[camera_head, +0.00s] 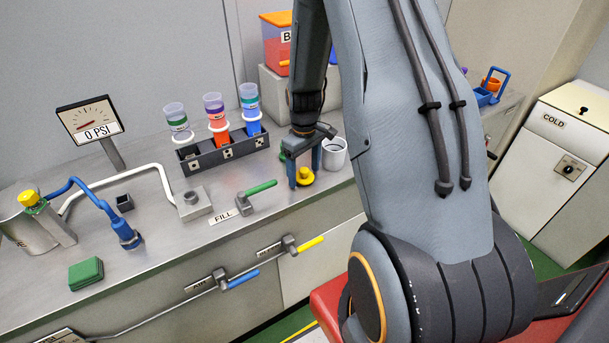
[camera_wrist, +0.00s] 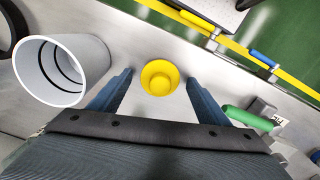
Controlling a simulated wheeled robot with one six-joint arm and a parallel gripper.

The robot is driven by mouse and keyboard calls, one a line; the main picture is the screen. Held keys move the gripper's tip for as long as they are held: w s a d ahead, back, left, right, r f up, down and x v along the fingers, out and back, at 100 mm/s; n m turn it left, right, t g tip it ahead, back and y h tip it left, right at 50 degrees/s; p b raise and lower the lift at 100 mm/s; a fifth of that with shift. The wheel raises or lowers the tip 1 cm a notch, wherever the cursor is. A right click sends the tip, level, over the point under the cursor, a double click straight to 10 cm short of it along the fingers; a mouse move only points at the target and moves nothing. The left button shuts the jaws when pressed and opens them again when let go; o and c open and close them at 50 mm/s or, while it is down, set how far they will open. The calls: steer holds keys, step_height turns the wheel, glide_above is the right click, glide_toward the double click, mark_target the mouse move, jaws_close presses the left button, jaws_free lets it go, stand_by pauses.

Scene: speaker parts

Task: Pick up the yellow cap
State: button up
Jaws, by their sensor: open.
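The yellow cap (camera_head: 305,176) stands on the metal counter (camera_head: 150,265), near its front edge. In the wrist view the yellow cap (camera_wrist: 160,78) is a round yellow piece with a wider rim, lying between and slightly beyond my fingertips. My gripper (camera_head: 303,168) points down over the cap, its blue fingers on either side of it. In the wrist view my gripper (camera_wrist: 158,84) is open, with a gap between each finger and the cap. Nothing is held.
A white cup (camera_head: 334,154) stands close to the right of my gripper; it also shows in the wrist view (camera_wrist: 85,60). A green-handled FILL valve (camera_head: 258,190) is left of it. A dark rack (camera_head: 222,150) with several coloured containers stands behind.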

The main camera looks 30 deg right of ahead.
steer(key=c, duration=1.1)
steer(key=shift+c, duration=0.2)
